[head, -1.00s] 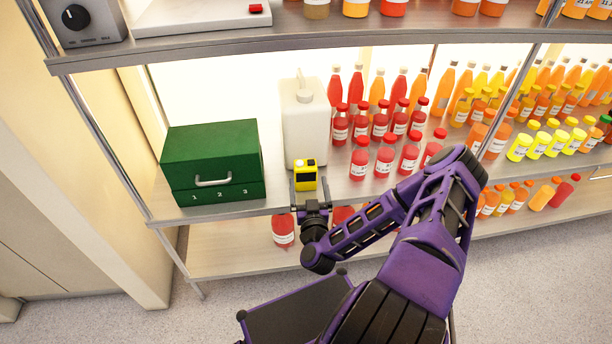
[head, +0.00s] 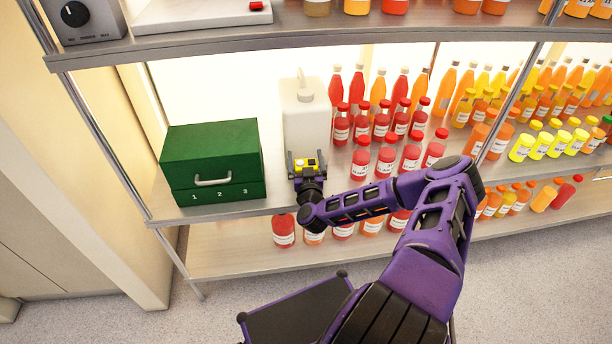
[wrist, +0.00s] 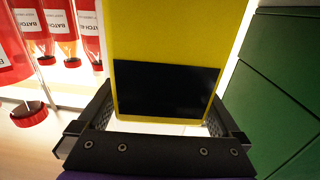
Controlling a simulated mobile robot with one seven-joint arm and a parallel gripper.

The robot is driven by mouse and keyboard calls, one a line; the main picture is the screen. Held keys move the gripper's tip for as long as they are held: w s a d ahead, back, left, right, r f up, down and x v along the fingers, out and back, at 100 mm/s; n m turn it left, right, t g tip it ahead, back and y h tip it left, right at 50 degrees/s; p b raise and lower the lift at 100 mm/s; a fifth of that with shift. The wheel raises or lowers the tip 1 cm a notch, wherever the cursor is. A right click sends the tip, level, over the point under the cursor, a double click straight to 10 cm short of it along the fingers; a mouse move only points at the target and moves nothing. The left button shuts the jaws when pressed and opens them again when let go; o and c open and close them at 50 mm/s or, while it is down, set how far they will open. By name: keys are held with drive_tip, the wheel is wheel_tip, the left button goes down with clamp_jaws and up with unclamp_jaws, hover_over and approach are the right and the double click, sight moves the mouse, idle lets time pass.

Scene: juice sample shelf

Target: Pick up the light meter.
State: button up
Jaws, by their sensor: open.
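The light meter (head: 307,163) is a small yellow device on the middle shelf, in front of a white jug. In the wrist view the yellow light meter (wrist: 175,50) fills the upper middle, its black screen facing me. My gripper (head: 306,163) is open around it. In the wrist view one finger of my gripper (wrist: 160,115) is on each side of the lower part of the meter. I cannot tell whether either finger touches it. In the head view my gripper hides the meter's lower part.
A green box (head: 212,158) with a handle stands close on the left. The white jug (head: 305,118) is right behind. Red-capped bottles (head: 360,160) stand to the right, also near in the wrist view (wrist: 15,75). The upper shelf edge (head: 300,38) runs above.

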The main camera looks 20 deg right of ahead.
drive_tip(key=c, duration=1.4)
